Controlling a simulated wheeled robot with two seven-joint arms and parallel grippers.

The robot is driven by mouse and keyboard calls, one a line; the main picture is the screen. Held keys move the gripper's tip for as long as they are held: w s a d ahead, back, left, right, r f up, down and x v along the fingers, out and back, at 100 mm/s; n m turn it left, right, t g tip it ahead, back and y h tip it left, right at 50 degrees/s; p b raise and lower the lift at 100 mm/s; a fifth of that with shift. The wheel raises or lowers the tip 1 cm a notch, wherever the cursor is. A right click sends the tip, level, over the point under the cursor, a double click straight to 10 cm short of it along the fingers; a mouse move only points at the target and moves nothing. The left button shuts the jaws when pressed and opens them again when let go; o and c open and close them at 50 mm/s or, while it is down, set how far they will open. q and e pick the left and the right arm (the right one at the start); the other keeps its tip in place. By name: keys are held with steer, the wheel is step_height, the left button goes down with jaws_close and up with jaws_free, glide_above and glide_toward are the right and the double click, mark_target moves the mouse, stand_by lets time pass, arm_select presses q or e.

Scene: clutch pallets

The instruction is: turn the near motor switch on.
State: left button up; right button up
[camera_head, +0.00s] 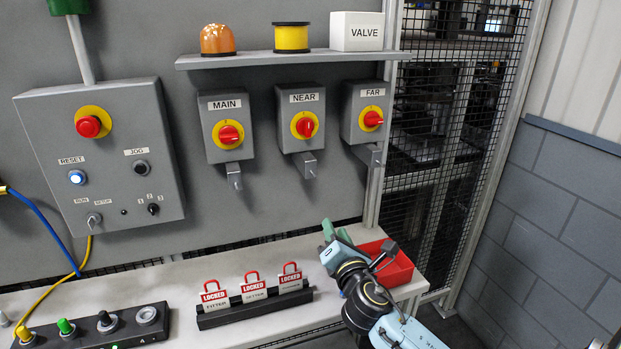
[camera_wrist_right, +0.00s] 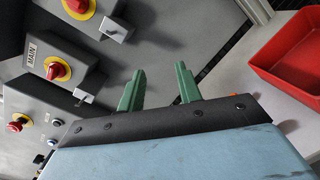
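The near motor switch (camera_head: 304,125) is a red rotary knob on a yellow disc, on a grey box labelled NEAR, between the MAIN and FAR boxes. Its handle looks closer to upright than the MAIN one. A grey hasp (camera_head: 307,166) hangs below the box. In the right wrist view, a red knob on yellow (camera_wrist_right: 78,6), partly cut off at the top, sits beside the MAIN box. My right gripper (camera_head: 336,231) is below and right of the NEAR box, above the bench. Its green fingers stand apart and empty in the wrist view (camera_wrist_right: 160,88). My left gripper is not in view.
The MAIN switch (camera_head: 229,134) and FAR switch (camera_head: 372,118) flank the NEAR box. A shelf (camera_head: 280,58) runs above. A red bin (camera_head: 397,270) is beside my right gripper. A rack of LOCKED tags (camera_head: 255,308) stands on the bench. The panel below the boxes is clear.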

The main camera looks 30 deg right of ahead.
mark_target(309, 130)
step_height(309, 130, up, 13)
steer(key=w+n+t+y, duration=0.15)
steer(key=n+t, duration=0.35)
steer(key=n, duration=0.5)
steer(key=x, duration=0.4)
steer(key=p+x, duration=0.1)
steer(key=x, duration=0.9)
steer(key=shift+w+a+f+p, duration=0.15)
steer(key=shift+a+f+p, duration=0.1)
steer(key=shift+a+p, duration=0.15)
steer(key=shift+c, duration=0.3)
jaws_close()
